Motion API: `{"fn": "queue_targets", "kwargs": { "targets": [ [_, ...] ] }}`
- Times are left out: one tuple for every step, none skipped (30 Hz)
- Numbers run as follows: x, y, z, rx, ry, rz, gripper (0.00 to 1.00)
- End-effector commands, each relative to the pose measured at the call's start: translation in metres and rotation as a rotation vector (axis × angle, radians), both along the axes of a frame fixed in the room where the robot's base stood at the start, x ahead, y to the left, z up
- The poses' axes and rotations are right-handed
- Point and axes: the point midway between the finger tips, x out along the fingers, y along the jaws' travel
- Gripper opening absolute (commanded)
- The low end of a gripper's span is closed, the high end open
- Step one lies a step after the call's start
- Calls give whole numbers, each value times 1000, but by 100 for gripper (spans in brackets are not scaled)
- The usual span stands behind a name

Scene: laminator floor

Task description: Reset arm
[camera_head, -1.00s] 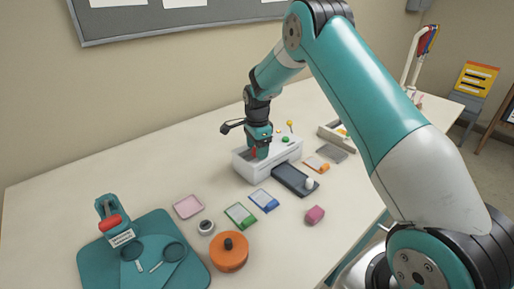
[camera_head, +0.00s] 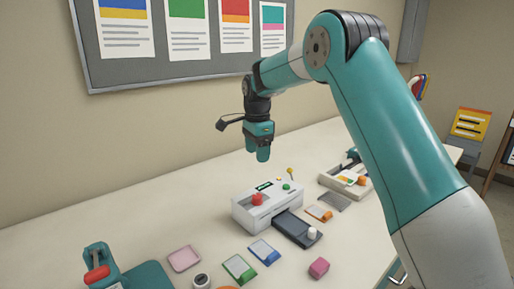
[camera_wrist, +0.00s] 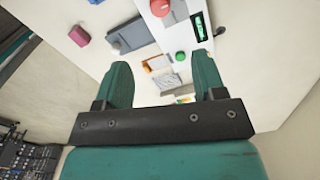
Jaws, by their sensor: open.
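My gripper (camera_head: 258,154) hangs from my teal arm above the back of the table, clear of the laminator. In the wrist view my gripper (camera_wrist: 163,85) shows two teal fingers spread apart with nothing between them. The white laminator (camera_head: 268,205) stands on the table below, with a red knob (camera_head: 257,199), a green button (camera_head: 286,186) and a dark tray (camera_head: 298,229) at its front. The red knob (camera_wrist: 160,8) and green button (camera_wrist: 181,57) also show in the wrist view.
Cards, including a pink one (camera_head: 184,258), a green one (camera_head: 239,268) and a blue one (camera_head: 264,251), lie in front of the laminator, near a pink block (camera_head: 319,267). A teal stand (camera_head: 97,262) is at lower left. A tray of cards (camera_head: 345,182) is at right. Space above the table is free.

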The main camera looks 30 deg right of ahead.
Motion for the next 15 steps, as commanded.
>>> {"fn": "queue_targets", "kwargs": {
  "targets": [
    [0,0,7,0,-2,0,64],
    [0,0,10,0,-2,0,64],
    [0,0,13,0,-2,0,64],
    [0,0,15,0,-2,0,64],
    [0,0,17,0,-1,0,64],
    [0,0,18,0,0,0,64],
    [0,0,19,0,0,0,64],
    [0,0,19,0,0,0,64],
    [0,0,19,0,0,0,64],
    [0,0,19,0,0,0,64],
    [0,0,19,0,0,0,64],
    [0,0,19,0,0,0,64],
    [0,0,19,0,0,0,64],
    [0,0,19,0,0,0,64],
    [0,0,19,0,0,0,64]
  ]
}}
